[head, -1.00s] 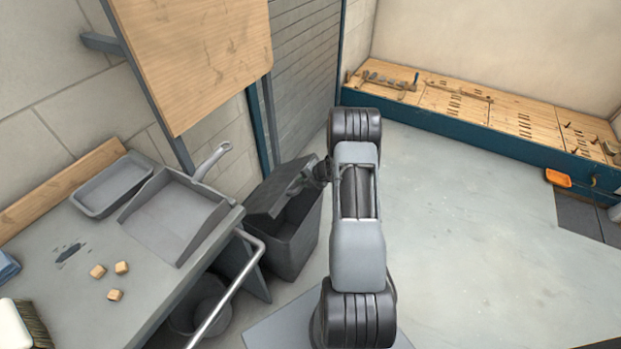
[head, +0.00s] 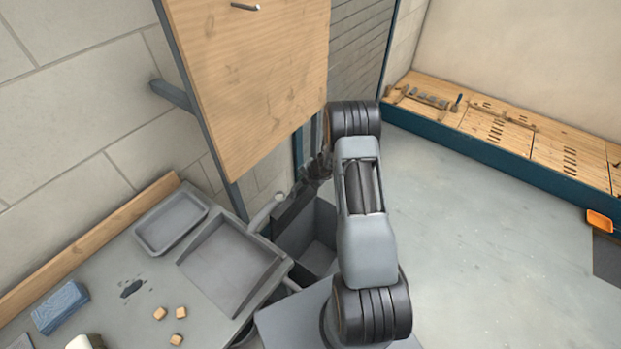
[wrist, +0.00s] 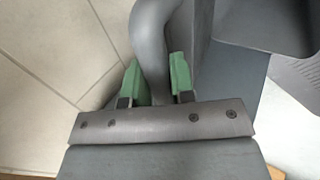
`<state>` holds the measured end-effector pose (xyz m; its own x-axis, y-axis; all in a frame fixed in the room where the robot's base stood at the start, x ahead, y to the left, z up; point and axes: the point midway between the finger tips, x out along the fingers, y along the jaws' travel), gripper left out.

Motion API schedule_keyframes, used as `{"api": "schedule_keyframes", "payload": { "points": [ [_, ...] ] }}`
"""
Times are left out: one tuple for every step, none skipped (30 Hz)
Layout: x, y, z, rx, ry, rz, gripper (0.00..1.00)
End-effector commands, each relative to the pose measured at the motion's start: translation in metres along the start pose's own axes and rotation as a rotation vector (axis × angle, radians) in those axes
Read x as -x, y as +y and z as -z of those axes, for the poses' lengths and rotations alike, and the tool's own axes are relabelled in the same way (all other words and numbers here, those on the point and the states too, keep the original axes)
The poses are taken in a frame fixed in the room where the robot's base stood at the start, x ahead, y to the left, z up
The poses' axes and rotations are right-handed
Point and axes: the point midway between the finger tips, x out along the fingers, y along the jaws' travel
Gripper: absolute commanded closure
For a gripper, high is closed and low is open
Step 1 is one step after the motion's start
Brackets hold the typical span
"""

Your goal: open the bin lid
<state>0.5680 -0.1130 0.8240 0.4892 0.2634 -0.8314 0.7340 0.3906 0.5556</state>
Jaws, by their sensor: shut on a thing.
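The dark grey bin (head: 316,246) stands beside the workbench, left of my arm in the head view. Its lid (head: 291,211) is raised steeply, and the inside of the bin shows. My gripper (head: 320,167) is at the lid's upper end, partly hidden by shadow and my arm. In the wrist view, the green fingers of my gripper (wrist: 159,78) are shut around a thick curved grey handle (wrist: 151,40). Grey panels and a dark opening of the bin show to the right of it.
Floor (head: 470,230) on the right is clear.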

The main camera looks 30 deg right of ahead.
Motion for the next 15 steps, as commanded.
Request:
{"api": "schedule_keyframes", "payload": {
  "points": [
    [0.001,0.006,-0.001,0.008,-0.006,0.003,1.00],
    [-0.001,0.009,0.000,0.008,-0.006,0.004,1.00],
    [-0.003,0.014,0.000,0.009,-0.006,0.004,1.00],
    [-0.005,0.018,0.001,0.010,-0.005,0.003,1.00],
    [-0.007,0.021,0.002,0.011,-0.005,0.004,1.00],
    [-0.009,0.025,0.002,0.013,-0.005,0.003,1.00],
    [-0.011,0.028,0.003,0.014,-0.005,0.003,1.00],
    [-0.012,0.030,0.003,0.015,-0.004,0.003,1.00],
    [-0.014,0.033,0.004,0.017,-0.004,0.002,1.00],
    [-0.015,0.035,0.004,0.018,-0.004,0.002,1.00],
    [-0.016,0.036,0.005,0.018,-0.004,0.002,1.00],
    [-0.017,0.038,0.005,0.019,-0.005,0.002,1.00],
    [-0.018,0.039,0.005,0.019,-0.005,0.001,1.00],
    [-0.018,0.040,0.005,0.019,-0.005,0.001,1.00],
    [-0.019,0.041,0.005,0.019,-0.004,0.001,1.00]
  ]
}}
